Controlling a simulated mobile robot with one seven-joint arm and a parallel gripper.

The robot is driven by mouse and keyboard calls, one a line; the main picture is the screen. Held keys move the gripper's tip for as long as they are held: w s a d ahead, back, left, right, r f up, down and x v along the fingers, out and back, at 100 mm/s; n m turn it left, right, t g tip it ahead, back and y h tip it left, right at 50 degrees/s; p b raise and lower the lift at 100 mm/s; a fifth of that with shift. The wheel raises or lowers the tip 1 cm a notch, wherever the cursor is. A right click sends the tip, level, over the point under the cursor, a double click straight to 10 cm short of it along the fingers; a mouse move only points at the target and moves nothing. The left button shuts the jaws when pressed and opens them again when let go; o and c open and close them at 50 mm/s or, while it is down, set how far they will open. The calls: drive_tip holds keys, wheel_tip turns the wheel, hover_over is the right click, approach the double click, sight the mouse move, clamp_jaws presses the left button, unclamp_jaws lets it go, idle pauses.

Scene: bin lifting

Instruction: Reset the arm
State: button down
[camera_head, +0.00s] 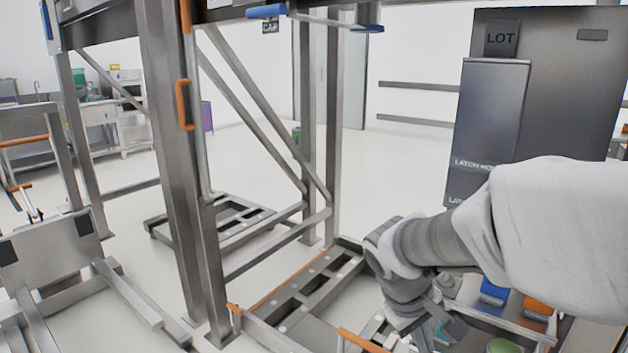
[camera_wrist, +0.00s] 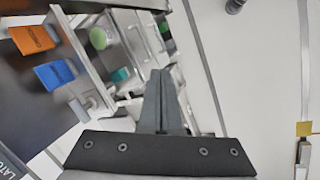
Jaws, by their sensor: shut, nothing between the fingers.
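My gripper (camera_wrist: 160,100) is shut and empty in the wrist view, its two grey fingers together. In the head view my arm reaches in from the right, and my gripper (camera_head: 425,335) points down at the lower edge, partly cut off. It is in front of a low metal frame with small coloured items. I cannot tell whether it touches anything there.
A tall metal frame (camera_head: 170,150) stands left of centre. A dark cabinet (camera_head: 560,80) marked LOT stands at right. Blue (camera_head: 494,291) and orange (camera_head: 538,306) blocks lie beyond my wrist. A low cart (camera_head: 50,250) is at left. Open floor (camera_head: 400,160) lies behind.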

drive_tip(key=s+a+r+m+t+y+p, duration=0.1)
drive_tip(key=s+a+r+m+t+y, duration=0.1)
drive_tip(key=s+r, duration=0.35)
drive_tip(key=s+a+r+m+t+y, duration=0.2)
drive_tip(key=s+r+m, duration=0.15)
drive_tip(key=s, duration=0.35)
wheel_tip(320, 180, up, 18)
drive_tip(key=p, duration=1.8)
drive_tip(key=shift+r+n, duration=0.25)
drive_tip(key=shift+n, duration=0.2)
